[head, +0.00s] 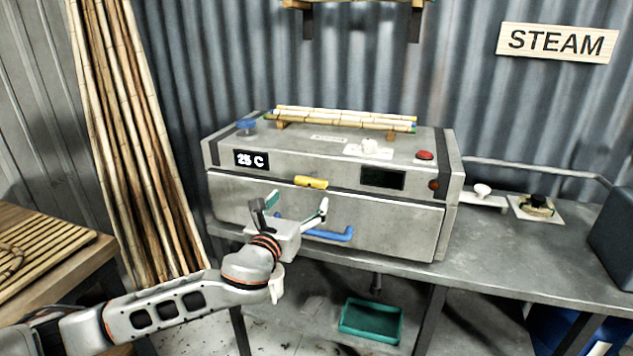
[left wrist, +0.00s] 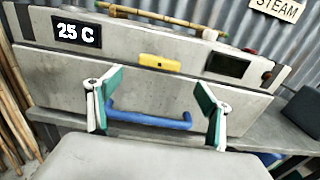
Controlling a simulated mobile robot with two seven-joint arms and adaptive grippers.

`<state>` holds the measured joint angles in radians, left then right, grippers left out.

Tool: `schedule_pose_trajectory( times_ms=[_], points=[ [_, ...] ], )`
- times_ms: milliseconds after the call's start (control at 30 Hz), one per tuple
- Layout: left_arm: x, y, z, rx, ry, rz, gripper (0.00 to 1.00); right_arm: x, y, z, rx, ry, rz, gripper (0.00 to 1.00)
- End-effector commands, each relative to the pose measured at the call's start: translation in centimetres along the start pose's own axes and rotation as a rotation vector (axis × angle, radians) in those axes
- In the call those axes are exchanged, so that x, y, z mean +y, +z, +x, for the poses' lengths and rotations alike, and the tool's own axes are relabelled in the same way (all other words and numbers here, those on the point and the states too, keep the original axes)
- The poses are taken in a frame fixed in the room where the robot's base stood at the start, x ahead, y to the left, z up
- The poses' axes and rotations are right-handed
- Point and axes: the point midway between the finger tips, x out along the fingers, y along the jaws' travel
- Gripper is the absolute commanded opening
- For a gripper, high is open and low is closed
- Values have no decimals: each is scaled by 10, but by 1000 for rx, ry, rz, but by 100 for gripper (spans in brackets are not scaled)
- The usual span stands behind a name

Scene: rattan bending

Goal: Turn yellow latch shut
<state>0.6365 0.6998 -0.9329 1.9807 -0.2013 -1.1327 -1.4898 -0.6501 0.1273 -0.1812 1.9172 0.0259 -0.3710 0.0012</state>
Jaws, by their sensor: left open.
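The yellow latch (head: 311,182) lies roughly level at the top edge of the steam box's front door (head: 385,225). It also shows in the left wrist view (left wrist: 160,63), above the blue handle (left wrist: 150,120). The door looks closed. My left gripper (head: 298,204) is open and empty in front of the door, below the latch. In the left wrist view its two green-padded fingers (left wrist: 157,105) stand apart, one near each end of the blue handle. I cannot tell whether they touch it. My right gripper is in neither view.
The grey steam box (head: 225,155) stands on a metal bench (head: 545,255), with rattan poles (head: 345,118) on top. A red button (head: 425,155) is at its top right. Tall rattan poles (head: 135,140) lean at left. A green tray (head: 370,320) is below the bench.

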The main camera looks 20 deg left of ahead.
Motion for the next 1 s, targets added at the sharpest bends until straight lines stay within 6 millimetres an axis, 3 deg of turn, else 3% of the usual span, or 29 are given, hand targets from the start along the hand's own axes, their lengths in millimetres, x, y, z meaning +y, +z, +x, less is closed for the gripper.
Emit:
schedule_pose_trajectory(
  times_ms=[533, 967, 1000],
  points=[
    [1, 2, 68, -3, 2, 6, 79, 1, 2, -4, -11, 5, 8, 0],
    [0, 1, 78, -2, 1, 5, 79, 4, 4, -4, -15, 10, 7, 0],
    [0, 1, 77, -2, 1, 5, 74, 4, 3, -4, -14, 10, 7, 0]
  ],
)
